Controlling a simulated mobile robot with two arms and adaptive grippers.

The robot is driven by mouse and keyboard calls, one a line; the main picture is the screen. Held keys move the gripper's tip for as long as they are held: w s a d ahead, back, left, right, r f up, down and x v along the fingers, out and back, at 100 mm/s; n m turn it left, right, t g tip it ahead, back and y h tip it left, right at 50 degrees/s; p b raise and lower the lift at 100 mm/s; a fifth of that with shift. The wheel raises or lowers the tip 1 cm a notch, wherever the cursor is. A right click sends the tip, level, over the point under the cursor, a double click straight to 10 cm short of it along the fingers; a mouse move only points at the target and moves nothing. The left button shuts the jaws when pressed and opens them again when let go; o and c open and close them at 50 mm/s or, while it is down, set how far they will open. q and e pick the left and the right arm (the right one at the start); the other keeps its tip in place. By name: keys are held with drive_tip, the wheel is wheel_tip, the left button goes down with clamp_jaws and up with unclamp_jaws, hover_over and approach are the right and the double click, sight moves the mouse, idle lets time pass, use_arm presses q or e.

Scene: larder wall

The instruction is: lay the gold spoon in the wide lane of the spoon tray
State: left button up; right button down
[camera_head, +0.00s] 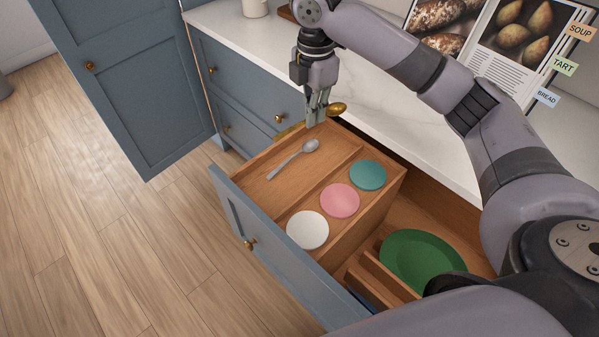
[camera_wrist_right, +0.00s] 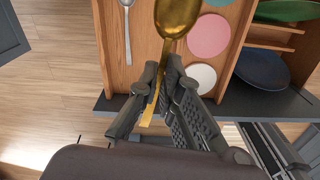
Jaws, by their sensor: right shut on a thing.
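The gold spoon (camera_head: 338,109) is in my right gripper (camera_head: 316,120), held near the far left corner of the open drawer. In the right wrist view, its bowl (camera_wrist_right: 178,14) points to the top and its handle runs down between the fingers of the right gripper (camera_wrist_right: 163,78). The wooden spoon tray (camera_head: 262,190) is in the drawer, with a divider along it. A silver spoon (camera_head: 293,158) lies in its left lane. The lane on the right holds round discs. I cannot tell surely which lane is wider. My left gripper is not in view.
The discs are teal (camera_head: 368,175), pink (camera_head: 340,200) and white (camera_head: 307,230). A green plate (camera_head: 420,261) lies in the drawer's right section. The white counter (camera_head: 380,110) runs behind, with an open picture book (camera_head: 500,50) on it.

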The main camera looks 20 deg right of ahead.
sight(310, 172)
drive_tip(key=f, duration=0.6)
drive_tip(key=f+n, duration=0.1)
drive_tip(key=f, duration=0.5)
drive_tip(key=f+n, duration=0.1)
drive_tip(key=f, duration=0.5)
drive_tip(key=shift+w+d+f+p, duration=0.2)
drive_tip(key=shift+w+p, duration=0.1)
drive_tip(key=shift+w, duration=0.1)
drive_tip(key=c, duration=2.2)
unclamp_jaws()
drive_tip(key=o, duration=0.4)
